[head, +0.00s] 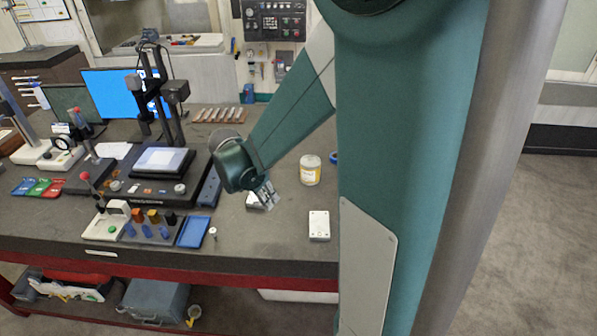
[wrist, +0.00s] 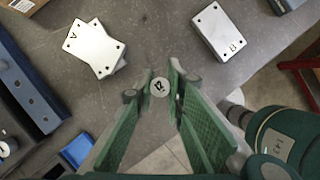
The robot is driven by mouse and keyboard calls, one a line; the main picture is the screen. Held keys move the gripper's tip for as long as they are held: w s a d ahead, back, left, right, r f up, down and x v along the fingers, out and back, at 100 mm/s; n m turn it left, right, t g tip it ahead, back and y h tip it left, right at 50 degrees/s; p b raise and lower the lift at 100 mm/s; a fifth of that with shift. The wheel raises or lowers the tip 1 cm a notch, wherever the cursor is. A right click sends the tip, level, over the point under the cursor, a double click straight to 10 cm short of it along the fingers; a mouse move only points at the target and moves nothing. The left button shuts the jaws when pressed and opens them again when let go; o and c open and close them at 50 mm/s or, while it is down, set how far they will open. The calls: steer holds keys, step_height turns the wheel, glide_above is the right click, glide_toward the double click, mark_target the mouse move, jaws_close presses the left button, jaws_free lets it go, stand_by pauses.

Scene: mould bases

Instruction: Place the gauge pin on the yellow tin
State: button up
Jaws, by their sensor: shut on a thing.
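The gauge pin (wrist: 159,87) is between my fingertips in the wrist view, its round pale end with dark marking facing the camera. My gripper (wrist: 160,84) is shut on it. In the head view my gripper (head: 267,194) is over the bench, left of the yellow tin and nearer the front; the held pin is hard to make out there. The yellow tin (head: 310,171) stands upright on the bench, white with a yellow label band and a pale top. The tin does not show in the wrist view.
Pale mould plates marked A (wrist: 92,44) and B (wrist: 219,31) lie on the bench; plate B also shows in the head view (head: 319,226). A small pale post (head: 213,233) stands beside a blue tray (head: 194,233). A blue ring (head: 334,157) lies right of the tin.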

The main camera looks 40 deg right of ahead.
steer(key=w+d+r, duration=0.2)
steer(key=w+d, duration=0.1)
steer(key=d, duration=0.3)
steer(key=w+d+r, duration=0.3)
steer(key=d, duration=0.3)
step_height(320, 180, up, 5)
steer(key=p, duration=0.1)
glide_above(313, 159)
steer(key=a, duration=0.2)
steer(key=shift+d+f, duration=0.1)
steer(key=shift+d, duration=0.15)
steer(key=shift+f, duration=0.1)
steer(key=shift+f, duration=2.8)
steer(key=shift+f+p, duration=0.35)
steer(key=shift+f, duration=1.75)
steer(key=shift+f, duration=0.1)
